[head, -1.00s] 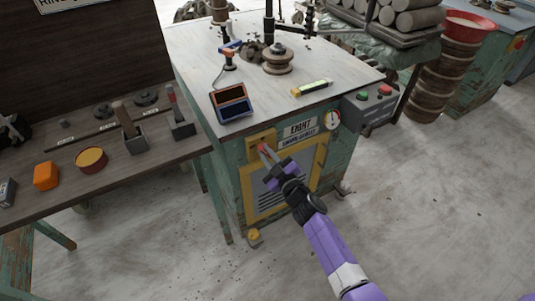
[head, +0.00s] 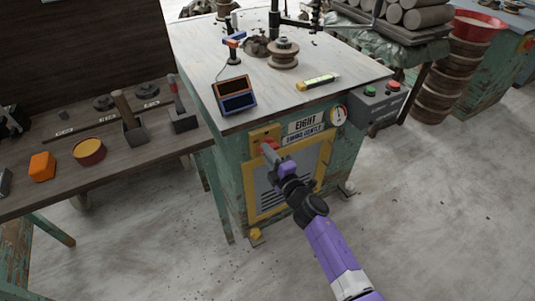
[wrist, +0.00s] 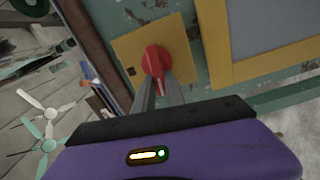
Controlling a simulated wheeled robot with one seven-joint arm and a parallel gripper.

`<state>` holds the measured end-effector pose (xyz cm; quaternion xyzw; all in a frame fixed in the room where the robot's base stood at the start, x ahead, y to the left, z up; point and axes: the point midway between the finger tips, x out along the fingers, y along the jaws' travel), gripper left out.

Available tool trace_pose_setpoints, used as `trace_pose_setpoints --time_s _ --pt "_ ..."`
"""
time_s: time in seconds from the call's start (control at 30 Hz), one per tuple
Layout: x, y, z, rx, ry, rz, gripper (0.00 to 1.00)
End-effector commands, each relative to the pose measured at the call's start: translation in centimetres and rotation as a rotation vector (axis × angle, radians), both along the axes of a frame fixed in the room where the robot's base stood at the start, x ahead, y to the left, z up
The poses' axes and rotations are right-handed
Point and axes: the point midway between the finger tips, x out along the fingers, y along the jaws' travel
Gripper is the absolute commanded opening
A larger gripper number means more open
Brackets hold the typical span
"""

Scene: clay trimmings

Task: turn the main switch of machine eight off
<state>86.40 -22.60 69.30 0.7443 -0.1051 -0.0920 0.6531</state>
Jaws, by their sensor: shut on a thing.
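The main switch is a red rotary handle (wrist: 156,61) on a yellow plate (wrist: 125,44) on the front of machine eight (head: 231,160). My gripper (wrist: 157,92) is shut on the red handle, one grey finger on each side of it in the wrist view. In the head view my gripper (head: 271,154) reaches the handle (head: 266,147) from the front right and covers part of it. The sign reading EIGHT (head: 307,123) is right of the switch.
A control box (head: 380,104) with green and red buttons juts out at the machine's right corner, near a round gauge (head: 338,115). A yellow-framed vent panel (head: 252,195) lies below the switch. A workbench (head: 60,190) with tools stands at left.

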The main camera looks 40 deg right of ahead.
Motion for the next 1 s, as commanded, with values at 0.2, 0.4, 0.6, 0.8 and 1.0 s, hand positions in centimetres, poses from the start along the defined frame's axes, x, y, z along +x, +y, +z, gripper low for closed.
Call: trace_pose_setpoints --time_s 0.2,0.4,0.6,0.8,1.0 --pt "-0.03 0.08 -0.37 -0.092 0.027 0.001 0.00" --pt "-0.04 0.08 -0.43 -0.131 0.040 0.001 0.00" --pt "-0.04 0.09 -0.44 -0.142 0.043 0.001 0.00" --pt "-0.05 0.10 -0.45 -0.143 0.043 0.001 0.00" --pt "-0.04 0.08 -0.43 -0.142 0.043 0.001 0.36"
